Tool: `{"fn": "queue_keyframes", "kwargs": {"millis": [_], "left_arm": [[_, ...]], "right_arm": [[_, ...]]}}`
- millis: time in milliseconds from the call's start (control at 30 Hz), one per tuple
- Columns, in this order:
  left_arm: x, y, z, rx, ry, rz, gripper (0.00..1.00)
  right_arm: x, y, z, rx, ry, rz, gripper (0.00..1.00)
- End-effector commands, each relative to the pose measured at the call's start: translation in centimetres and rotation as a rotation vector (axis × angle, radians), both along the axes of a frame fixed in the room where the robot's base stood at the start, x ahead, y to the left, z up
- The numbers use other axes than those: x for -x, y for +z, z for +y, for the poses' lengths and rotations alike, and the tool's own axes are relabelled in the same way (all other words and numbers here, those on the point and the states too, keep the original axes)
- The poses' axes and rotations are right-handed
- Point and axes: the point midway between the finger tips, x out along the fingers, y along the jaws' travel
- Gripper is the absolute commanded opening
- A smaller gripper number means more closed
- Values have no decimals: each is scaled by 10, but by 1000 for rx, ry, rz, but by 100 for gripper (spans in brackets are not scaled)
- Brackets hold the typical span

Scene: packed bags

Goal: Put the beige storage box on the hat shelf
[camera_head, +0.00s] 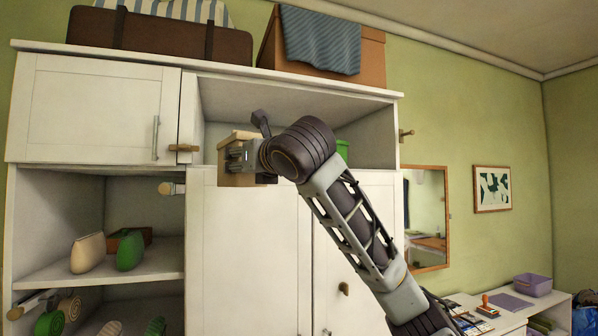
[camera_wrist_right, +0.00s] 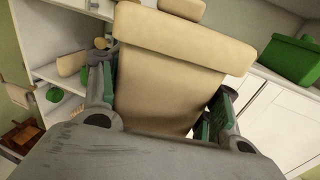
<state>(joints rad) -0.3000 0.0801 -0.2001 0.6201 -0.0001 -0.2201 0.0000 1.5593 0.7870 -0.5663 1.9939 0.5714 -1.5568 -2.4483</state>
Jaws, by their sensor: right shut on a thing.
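The beige storage box (camera_head: 237,181) with its lid is held in my right gripper (camera_head: 243,155), in front of the left part of the open hat shelf (camera_head: 375,150) at the top of the white wardrobe. In the right wrist view the box (camera_wrist_right: 165,85) fills the middle, between the two fingers of my right gripper (camera_wrist_right: 160,98). My right arm hides part of the shelf. I cannot tell how far the box is from the shelf edge. My left gripper is not in view.
A green box (camera_wrist_right: 292,60) stands at the shelf's right part, mostly hidden behind my arm in the head view (camera_head: 343,148). A closed cupboard door (camera_head: 90,105) is left of the shelf. A brown suitcase (camera_head: 160,38) and an orange-brown box (camera_head: 372,60) lie on top.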

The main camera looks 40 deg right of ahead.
Motion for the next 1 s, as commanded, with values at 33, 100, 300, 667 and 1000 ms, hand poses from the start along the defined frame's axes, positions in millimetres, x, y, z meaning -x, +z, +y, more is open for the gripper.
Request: {"fn": "queue_keyframes", "kwargs": {"millis": [33,100,300,667,1000], "left_arm": [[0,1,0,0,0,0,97],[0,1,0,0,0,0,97],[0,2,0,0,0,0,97],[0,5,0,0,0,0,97],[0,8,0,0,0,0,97]], "right_arm": [[3,8,-2,-1,-2,-3,38],[7,16,-4,-1,-5,-3,38],[18,39,-9,-1,-9,-2,38],[41,83,-21,-2,-18,-3,38],[73,137,-39,-4,-24,-3,38]]}}
